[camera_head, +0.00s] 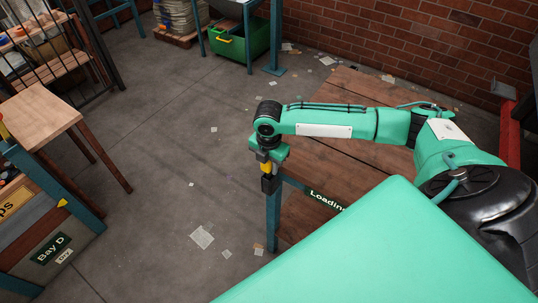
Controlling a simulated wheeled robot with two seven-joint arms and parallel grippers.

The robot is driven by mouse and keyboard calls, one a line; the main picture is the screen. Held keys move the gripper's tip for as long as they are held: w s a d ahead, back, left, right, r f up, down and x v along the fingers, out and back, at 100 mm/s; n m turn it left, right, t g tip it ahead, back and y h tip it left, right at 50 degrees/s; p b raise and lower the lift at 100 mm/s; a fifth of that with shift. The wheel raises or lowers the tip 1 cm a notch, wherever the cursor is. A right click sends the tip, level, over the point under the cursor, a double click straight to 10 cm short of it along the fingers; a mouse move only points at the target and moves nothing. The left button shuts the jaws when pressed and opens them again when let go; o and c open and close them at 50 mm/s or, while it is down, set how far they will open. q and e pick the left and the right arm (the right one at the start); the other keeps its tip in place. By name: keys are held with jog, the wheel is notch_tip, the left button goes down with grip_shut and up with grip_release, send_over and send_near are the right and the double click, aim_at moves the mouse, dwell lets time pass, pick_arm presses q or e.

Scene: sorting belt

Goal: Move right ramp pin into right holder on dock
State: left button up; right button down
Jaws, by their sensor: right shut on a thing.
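My right gripper (267,160) hangs downward from the end of my green arm, which comes in from the right. It is shut on a small yellow and dark piece, which looks like the ramp pin (265,169). The piece is small and its outline is unclear. In the picture it overlaps the near left corner of a wooden platform (335,150), whose front sign starts "Loading" (325,200); this looks like the dock. I cannot tell whether the piece touches it. I cannot make out the right holder. My left gripper is not in view.
A blue post (273,220) stands under the platform's corner. My large green body part covers the lower right. A wooden table (40,115) and a "Bay D" bin (50,248) stand left. A green crate (240,45) is at the back. Open floor with paper scraps lies between.

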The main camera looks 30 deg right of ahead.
jog(key=shift+f+b, duration=0.5)
jog(key=shift+f, duration=0.9)
jog(key=c, duration=1)
grip_release()
jog(key=shift+r, duration=0.1)
notch_tip(320, 180, up, 14)
jog(key=b, duration=0.2)
jog(key=shift+b, duration=0.35)
